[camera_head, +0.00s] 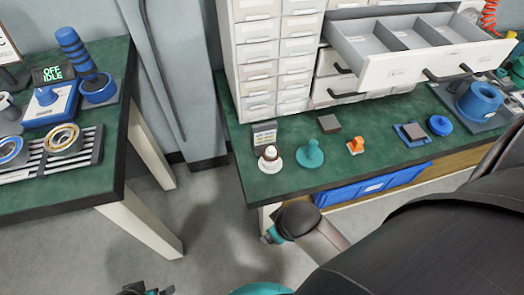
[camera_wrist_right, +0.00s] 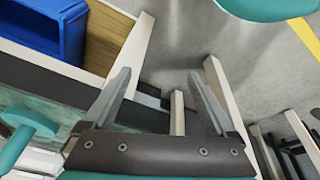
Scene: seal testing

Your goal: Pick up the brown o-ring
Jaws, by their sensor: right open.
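On the green right-hand bench, a white cone stand (camera_head: 272,165) has a brown band (camera_head: 269,153) around its upper part. This band may be the brown o-ring; it is too small to be sure. My right gripper (camera_wrist_right: 159,85) is open, with nothing between its fingers in the right wrist view. In the head view, my right arm's dark end is in front of and below the bench's front edge, apart from the stand. Only a dark piece, probably of my left gripper (camera_head: 146,290), shows at the bottom edge; its jaws cannot be made out.
A teal fixture (camera_head: 310,154), orange piece (camera_head: 355,146), brown square block (camera_head: 328,123) and blue ring (camera_head: 440,125) stand along the bench (camera_head: 290,183). An open drawer (camera_head: 440,66) overhangs it. A blue bin (camera_head: 372,186) sits below. Another bench stands at left, with floor between.

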